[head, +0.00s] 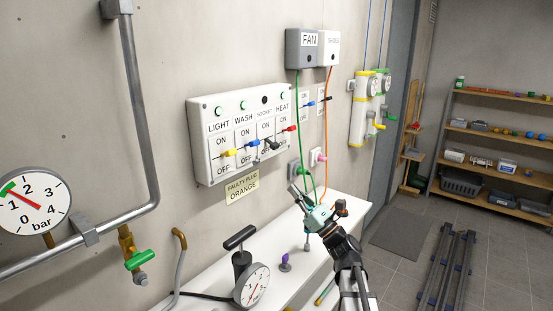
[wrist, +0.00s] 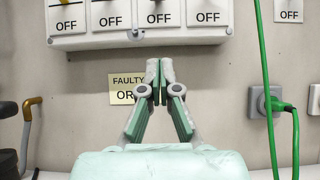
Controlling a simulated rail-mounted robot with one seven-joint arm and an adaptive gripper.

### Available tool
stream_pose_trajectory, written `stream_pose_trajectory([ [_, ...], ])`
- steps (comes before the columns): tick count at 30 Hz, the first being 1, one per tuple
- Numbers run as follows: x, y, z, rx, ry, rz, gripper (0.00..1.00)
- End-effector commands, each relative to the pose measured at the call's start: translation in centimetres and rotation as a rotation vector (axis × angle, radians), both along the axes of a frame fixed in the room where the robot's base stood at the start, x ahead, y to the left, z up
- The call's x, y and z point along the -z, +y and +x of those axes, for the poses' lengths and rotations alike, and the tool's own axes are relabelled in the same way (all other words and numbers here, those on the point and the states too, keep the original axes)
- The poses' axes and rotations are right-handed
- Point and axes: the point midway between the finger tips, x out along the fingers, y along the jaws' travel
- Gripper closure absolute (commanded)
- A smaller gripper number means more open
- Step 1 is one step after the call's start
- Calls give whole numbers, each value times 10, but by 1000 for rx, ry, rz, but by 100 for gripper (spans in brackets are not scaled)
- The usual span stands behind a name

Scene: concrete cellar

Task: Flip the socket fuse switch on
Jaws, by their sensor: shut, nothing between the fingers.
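The white switch box (head: 207,151) hangs on the wall, with switches labelled LIGHT, WASH, SOCKET and HEAT. The SOCKET switch has a black lever (head: 270,143) that sits lower than its neighbours, toward OFF. The lamp above it (head: 264,100) is dark, while the other lamps are green. The yellow, blue and red levers sit higher. My gripper (head: 297,192) is shut and empty, below and right of the box in the head view. In the wrist view my gripper (wrist: 160,68) points at the wall below the box's lower edge (wrist: 140,39), apart from it.
A note reading FAULTY PLUG ORANGE (head: 242,188) is under the box; my fingers partly cover it in the wrist view. Green (head: 299,120) and orange (head: 328,120) cables hang near my gripper. A white bench (head: 215,272) below holds a pump with a gauge (head: 252,285).

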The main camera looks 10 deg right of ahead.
Motion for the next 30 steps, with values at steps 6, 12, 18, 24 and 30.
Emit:
stream_pose_trajectory([
  [6, 0, 0, 1, 1, 0, -2, 100],
  [12, -8, 7, 9, 0, 0, -3, 100],
  [18, -28, 23, 29, 0, 0, -3, 100],
  [24, -52, 43, 54, 0, -1, -2, 100],
  [30, -77, 49, 57, 3, -1, -3, 100],
])
